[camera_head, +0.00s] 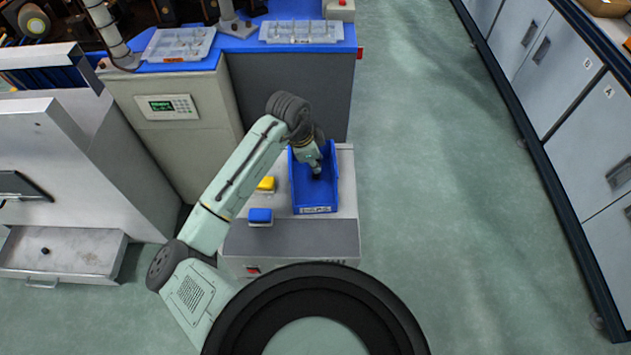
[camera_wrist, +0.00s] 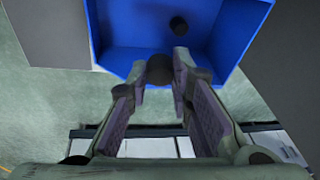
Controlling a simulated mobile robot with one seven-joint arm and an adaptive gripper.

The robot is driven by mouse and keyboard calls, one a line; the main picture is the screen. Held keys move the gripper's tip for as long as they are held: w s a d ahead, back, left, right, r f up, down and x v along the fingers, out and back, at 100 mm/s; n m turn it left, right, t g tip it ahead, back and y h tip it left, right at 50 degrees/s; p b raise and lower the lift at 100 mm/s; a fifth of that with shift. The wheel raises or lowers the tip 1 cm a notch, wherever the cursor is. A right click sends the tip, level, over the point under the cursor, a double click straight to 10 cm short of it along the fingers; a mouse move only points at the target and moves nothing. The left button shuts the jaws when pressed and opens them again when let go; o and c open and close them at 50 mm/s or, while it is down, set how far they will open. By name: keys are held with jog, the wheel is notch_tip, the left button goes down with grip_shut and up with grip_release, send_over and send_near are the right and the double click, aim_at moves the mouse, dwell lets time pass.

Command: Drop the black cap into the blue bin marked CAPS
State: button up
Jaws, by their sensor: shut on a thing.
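The blue bin (camera_head: 297,185) is an open box on a low grey cabinet, with a white label on its front whose text is too small to read. My gripper (camera_head: 316,172) points down over the inside of the bin. In the wrist view my gripper (camera_wrist: 160,70) is shut on a small dark round thing, the black cap (camera_wrist: 159,68), held between the fingertips. The blue bin (camera_wrist: 112,35) fills the area beyond the fingertips. A second dark round shape (camera_wrist: 180,27) shows inside the bin; I cannot tell if it is another cap or a shadow.
A yellow block (camera_head: 266,184) and a blue block (camera_head: 260,216) sit left of the bin on the cabinet top (camera_head: 347,190). An open drawer (camera_head: 85,262) at left holds a small dark thing (camera_head: 45,251). The floor at right is clear.

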notch_tip(320, 180, down, 2)
jog(key=shift+f+b, duration=0.15)
jog(key=shift+b, duration=0.4)
jog(key=o, duration=0.9)
jog(key=v, duration=1.2)
